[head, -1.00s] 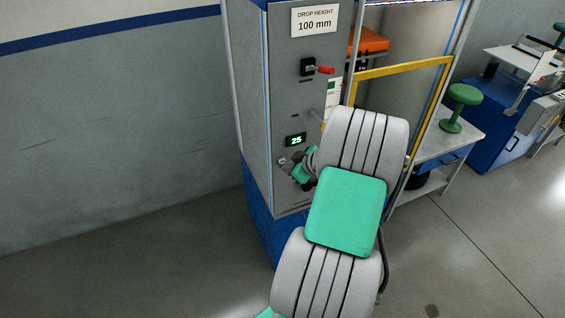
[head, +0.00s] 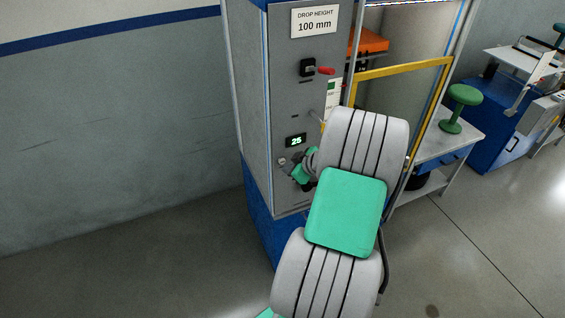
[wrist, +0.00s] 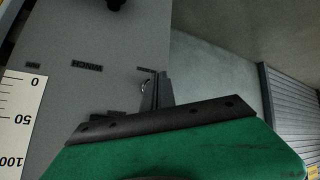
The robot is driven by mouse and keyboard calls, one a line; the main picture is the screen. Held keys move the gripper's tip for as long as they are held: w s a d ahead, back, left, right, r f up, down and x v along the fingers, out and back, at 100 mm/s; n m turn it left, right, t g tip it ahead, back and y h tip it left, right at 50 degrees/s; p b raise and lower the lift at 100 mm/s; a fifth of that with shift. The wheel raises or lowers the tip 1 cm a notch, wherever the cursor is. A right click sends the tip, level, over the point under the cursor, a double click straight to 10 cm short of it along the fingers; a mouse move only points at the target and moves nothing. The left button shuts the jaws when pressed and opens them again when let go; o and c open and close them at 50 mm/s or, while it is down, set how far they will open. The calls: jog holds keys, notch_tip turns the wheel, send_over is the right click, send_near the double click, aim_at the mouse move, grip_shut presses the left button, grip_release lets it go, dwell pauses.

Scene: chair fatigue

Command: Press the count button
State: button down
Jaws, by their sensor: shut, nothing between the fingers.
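The grey machine panel (head: 300,95) carries a small lit display (head: 295,140) reading 25. Just below it, at the panel's left, is a small round metallic button (head: 282,161), which looks like the count button. My gripper (head: 289,167) is shut and empty beside this button, close to the panel face; my arm hides part of the panel. In the wrist view my gripper's fingers (wrist: 159,90) are together, and a small shiny round part (wrist: 146,87) shows just left of them. I cannot tell whether the tips touch the panel.
A red-handled switch (head: 318,68) sits higher on the panel, under a drop-height sign (head: 315,21) reading 100 mm. A yellow frame (head: 405,68) stands right of the panel. The floor at left is clear.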

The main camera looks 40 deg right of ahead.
dwell(0.8)
jog(key=shift+w+d+b, duration=0.15)
jog(key=shift+w+b, duration=0.25)
jog(key=shift+b, duration=0.05)
jog(key=shift+w+d+b, duration=0.1)
jog(key=shift+w+b, duration=0.25)
dwell(0.3)
jog(key=shift+s, duration=0.1)
jog(key=shift+s+a, duration=0.25)
jog(key=shift+s, duration=0.4)
jog(key=shift+s+a+b, duration=0.1)
jog(key=shift+s+a, duration=0.15)
jog(key=shift+s, duration=0.55)
jog(key=shift+s+a+b, duration=0.15)
jog(key=shift+s+a, duration=0.05)
jog(key=shift+s, duration=0.6)
jog(key=shift+s+a+b, duration=0.1)
jog(key=shift+s+a, duration=0.15)
jog(key=shift+s, duration=0.55)
